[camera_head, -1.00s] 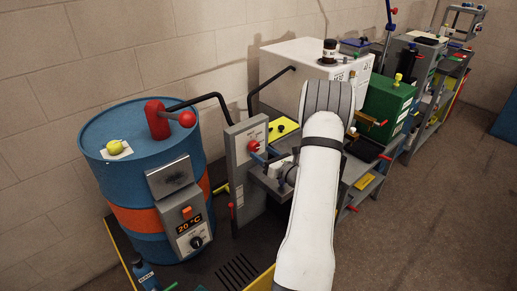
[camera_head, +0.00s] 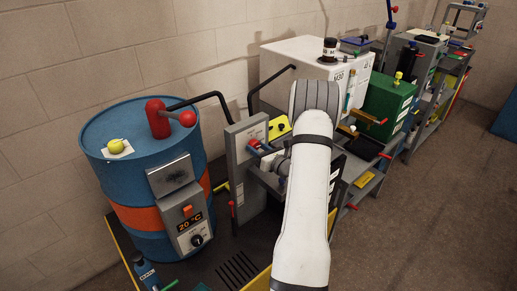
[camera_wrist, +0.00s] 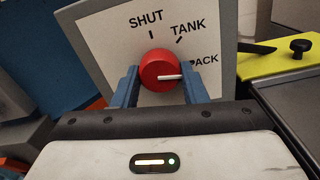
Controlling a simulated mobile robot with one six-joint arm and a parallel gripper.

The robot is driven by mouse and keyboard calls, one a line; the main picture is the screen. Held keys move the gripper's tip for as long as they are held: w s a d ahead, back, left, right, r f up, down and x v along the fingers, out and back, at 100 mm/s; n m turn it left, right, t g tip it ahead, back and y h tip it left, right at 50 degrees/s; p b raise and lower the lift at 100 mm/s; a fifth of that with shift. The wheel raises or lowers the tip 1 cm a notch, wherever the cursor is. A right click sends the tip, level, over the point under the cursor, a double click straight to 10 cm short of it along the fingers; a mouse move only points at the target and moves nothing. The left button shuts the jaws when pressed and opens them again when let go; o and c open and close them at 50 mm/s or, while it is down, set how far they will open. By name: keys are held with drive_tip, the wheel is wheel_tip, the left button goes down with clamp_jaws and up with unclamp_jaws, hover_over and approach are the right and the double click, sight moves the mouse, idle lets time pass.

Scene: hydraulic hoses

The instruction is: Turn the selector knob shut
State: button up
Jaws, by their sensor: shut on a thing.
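The red selector knob (camera_wrist: 159,68) is on an upright grey-framed panel (camera_wrist: 95,45) labelled SHUT, TANK and PACK. Its white pointer line faces right, towards PACK. My gripper (camera_wrist: 158,82) is shut on the knob, one blue finger on its left side and one on its right. In the head view the knob (camera_head: 253,143) shows as a small red spot on the panel (camera_head: 235,160) right of the blue drum, with my gripper (camera_head: 262,151) at it. The panel lettering is too small to read there.
A blue drum (camera_head: 125,190) with a red-handled black pipe stands left of the panel. A white cabinet (camera_head: 300,55) is behind, a green box (camera_head: 385,105) to the right. A yellow plate with a black knob (camera_wrist: 275,56) is just right of the panel. Floor at the right is clear.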

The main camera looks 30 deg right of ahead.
drive_tip(key=shift+d, duration=0.2)
drive_tip(key=shift+c, duration=1.1)
drive_tip(key=shift+a, duration=0.15)
drive_tip(key=n+b, duration=0.1)
drive_tip(key=b, duration=0.2)
drive_tip(key=shift+f, duration=0.3)
drive_tip(key=n+b, duration=1.7)
drive_tip(key=b, duration=1.7)
drive_tip(key=shift+n, duration=0.4)
drive_tip(key=shift+r+n+b, duration=0.2)
drive_tip(key=shift+n+b, duration=0.3)
drive_tip(key=shift+b, duration=0.6)
drive_tip(key=shift+r, duration=0.15)
